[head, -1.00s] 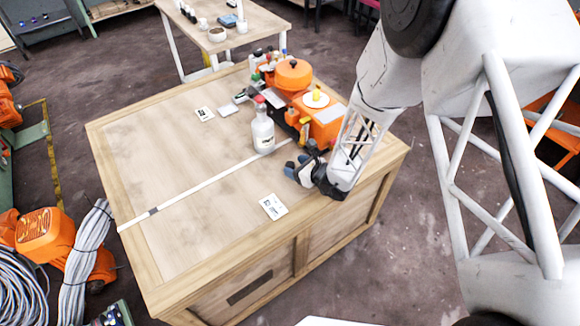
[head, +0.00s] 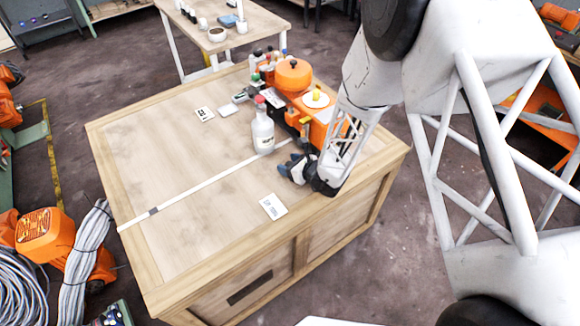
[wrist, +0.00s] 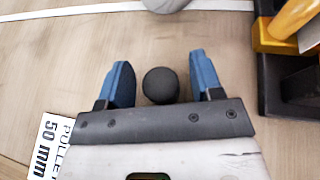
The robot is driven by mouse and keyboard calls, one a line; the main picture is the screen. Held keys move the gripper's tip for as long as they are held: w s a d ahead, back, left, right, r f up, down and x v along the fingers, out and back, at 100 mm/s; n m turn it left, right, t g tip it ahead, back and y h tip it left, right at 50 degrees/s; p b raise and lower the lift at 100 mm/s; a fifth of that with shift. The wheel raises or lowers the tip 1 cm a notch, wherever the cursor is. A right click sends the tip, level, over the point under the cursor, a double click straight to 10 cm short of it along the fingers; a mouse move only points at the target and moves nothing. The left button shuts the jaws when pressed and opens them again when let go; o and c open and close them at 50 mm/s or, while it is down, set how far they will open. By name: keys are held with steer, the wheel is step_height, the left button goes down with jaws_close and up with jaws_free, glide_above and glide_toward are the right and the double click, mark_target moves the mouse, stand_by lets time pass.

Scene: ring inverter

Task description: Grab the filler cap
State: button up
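A small dark grey round piece (wrist: 160,85), which looks like the filler cap, sits on the wooden bench top in the wrist view. It lies between the two blue fingertips of my gripper (wrist: 160,80), with a gap on either side. My gripper is open and does not visibly touch it. In the head view my gripper (head: 290,168) is low over the bench near its right front edge, beside the orange machine (head: 318,122). I cannot pick out the dark piece there, as the fingers seem to hide it.
A white bottle with a red cap (head: 263,130) stands just beyond my gripper. The orange machine is close on the right, its dark base (wrist: 285,85) showing in the wrist view. A white label card (head: 273,206) lies nearby. The left of the bench (head: 150,155) is clear.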

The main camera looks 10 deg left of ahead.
mark_target(289, 164)
steer(key=c, duration=0.9)
steer(key=shift+r, duration=0.1)
steer(key=shift+r, duration=0.75)
step_height(289, 164, up, 2)
steer(key=s+d, duration=0.2)
steer(key=s, duration=0.2)
steer(key=s+d+r, duration=0.1)
steer(key=s+d, duration=0.1)
steer(key=s, duration=0.3)
steer(key=s+d, duration=0.2)
steer(key=s, duration=0.3)
steer(key=shift+s+d+r, duration=0.2)
steer(key=shift+s+d, duration=0.05)
steer(key=shift+d, duration=0.1)
